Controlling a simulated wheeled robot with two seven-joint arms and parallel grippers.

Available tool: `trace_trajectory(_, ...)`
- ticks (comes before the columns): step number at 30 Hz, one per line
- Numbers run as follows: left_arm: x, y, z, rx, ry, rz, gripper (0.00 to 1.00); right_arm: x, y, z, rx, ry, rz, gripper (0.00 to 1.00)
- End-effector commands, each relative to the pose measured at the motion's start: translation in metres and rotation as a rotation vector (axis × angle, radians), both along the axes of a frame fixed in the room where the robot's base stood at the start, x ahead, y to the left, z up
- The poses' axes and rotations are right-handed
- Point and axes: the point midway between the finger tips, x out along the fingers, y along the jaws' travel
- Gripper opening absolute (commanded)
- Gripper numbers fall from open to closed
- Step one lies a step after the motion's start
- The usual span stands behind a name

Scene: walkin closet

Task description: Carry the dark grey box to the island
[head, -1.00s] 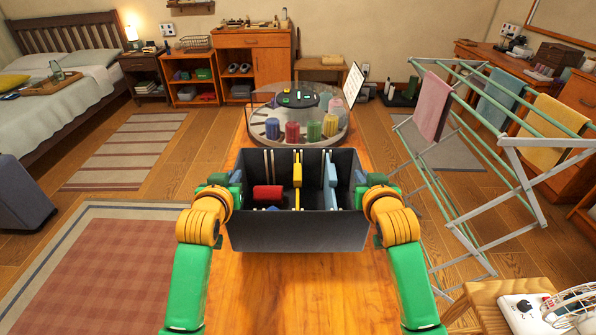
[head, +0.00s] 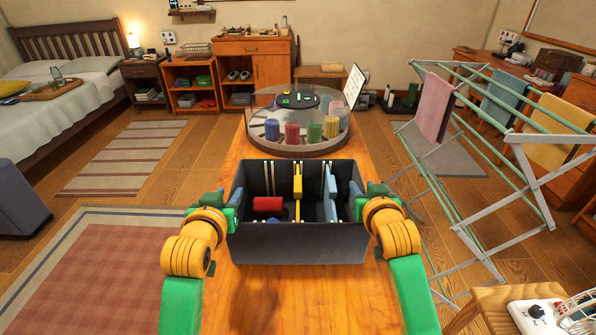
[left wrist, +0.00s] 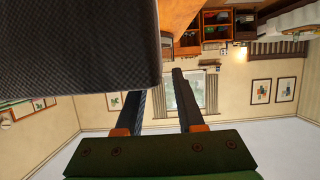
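The dark grey box (head: 297,246) is upright over the orange wooden island top (head: 264,300), straight ahead of me. Whether its base touches the wood is hard to tell. It holds a red roll, yellow and light blue upright pieces and dividers. My left gripper (head: 226,203) is at its left rim and my right gripper (head: 366,203) at its right rim. In the left wrist view, the box wall (left wrist: 75,45) fills the upper left and hides one fingertip of my left gripper (left wrist: 166,80). A gap shows between its fingers. My right fingers are too hidden to judge.
A round clear-covered carousel (head: 300,142) with coloured rolls stands behind the box on the island. A drying rack (head: 480,180) with towels is at right. A stool (head: 495,298) with a small fan is at near right. Rugs lie on the left floor.

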Motion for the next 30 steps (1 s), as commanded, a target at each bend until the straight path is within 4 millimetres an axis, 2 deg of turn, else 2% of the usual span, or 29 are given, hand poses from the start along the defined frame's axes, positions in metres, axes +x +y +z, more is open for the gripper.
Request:
trace_trajectory(3,-0.031,0.000,0.011,-0.002,-0.002,0.001,0.37,0.000,0.000,0.000,0.000,0.000,0.000,0.37)
trace_trajectory(6,-0.052,0.000,0.019,-0.002,-0.001,0.000,0.37,0.000,0.000,0.000,0.000,0.000,0.000,0.37)
trace_trajectory(10,-0.069,0.000,0.025,-0.001,0.000,0.001,0.37,0.000,0.000,0.000,0.000,0.000,0.000,0.37)
trace_trajectory(14,-0.075,0.000,0.027,-0.001,0.001,0.001,0.37,-0.007,0.000,0.003,0.000,-0.002,0.001,0.37)
trace_trajectory(17,-0.075,0.000,0.027,-0.001,0.001,0.001,0.37,-0.026,0.000,0.010,0.000,-0.003,0.001,0.37)
trace_trajectory(24,-0.074,0.000,0.027,-0.001,0.000,0.001,0.37,-0.086,0.000,0.031,0.001,-0.003,0.002,0.37)
trace_trajectory(30,-0.074,0.000,0.027,-0.001,0.000,0.001,0.37,-0.112,0.000,0.041,0.000,-0.001,0.000,0.37)
